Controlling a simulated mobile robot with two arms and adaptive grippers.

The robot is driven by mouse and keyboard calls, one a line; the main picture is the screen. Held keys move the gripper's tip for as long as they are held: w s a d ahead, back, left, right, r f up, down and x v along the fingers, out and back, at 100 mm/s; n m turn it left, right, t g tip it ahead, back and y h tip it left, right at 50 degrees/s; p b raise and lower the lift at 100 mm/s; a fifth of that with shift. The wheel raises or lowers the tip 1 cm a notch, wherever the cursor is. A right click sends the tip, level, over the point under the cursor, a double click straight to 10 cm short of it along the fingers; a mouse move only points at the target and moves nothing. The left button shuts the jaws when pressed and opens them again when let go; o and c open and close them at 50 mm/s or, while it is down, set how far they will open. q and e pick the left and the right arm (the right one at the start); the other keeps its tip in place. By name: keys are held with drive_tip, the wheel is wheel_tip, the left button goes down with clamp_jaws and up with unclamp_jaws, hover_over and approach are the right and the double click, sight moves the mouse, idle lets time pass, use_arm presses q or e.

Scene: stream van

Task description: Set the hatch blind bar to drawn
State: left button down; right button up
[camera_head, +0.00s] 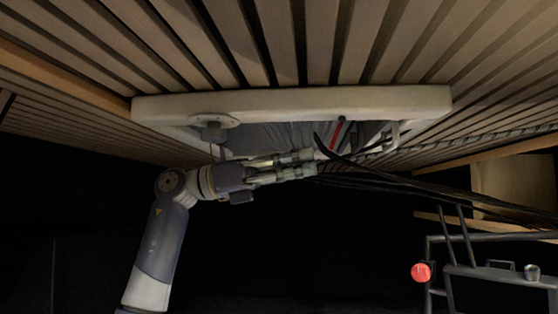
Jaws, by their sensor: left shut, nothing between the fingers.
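The hatch is set in the slatted ceiling, with a thick cream frame (290,102) in the upper middle of the head view. A grey pleated blind (285,135) shows inside the opening. A short red strip (337,132) lies toward the right of the blind. I cannot clearly make out the blind bar; my gripper and dark cables cover the lower side of the opening. My left gripper (314,161) reaches in from the left, just below the opening, pointing right. It is shut and empty. I cannot tell whether it touches anything. My right gripper is not in view.
Dark cables (430,184) run from the hatch toward the right edge, close to my left fingertips. A round fitting (213,121) sits on the frame's left, above my wrist. A metal rack (480,238) and a red ball-like object (421,272) are at lower right.

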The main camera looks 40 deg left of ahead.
use_arm(q)
drive_tip(key=w+f+p+x, duration=0.1)
drive_tip(key=p+x, duration=0.2)
drive_tip(key=x, duration=0.8)
drive_tip(key=shift+w, duration=0.15)
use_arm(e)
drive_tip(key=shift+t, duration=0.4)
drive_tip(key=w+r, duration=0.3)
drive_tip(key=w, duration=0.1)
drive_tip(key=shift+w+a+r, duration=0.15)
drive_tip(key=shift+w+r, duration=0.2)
use_arm(q)
drive_tip(key=shift+d, duration=0.15)
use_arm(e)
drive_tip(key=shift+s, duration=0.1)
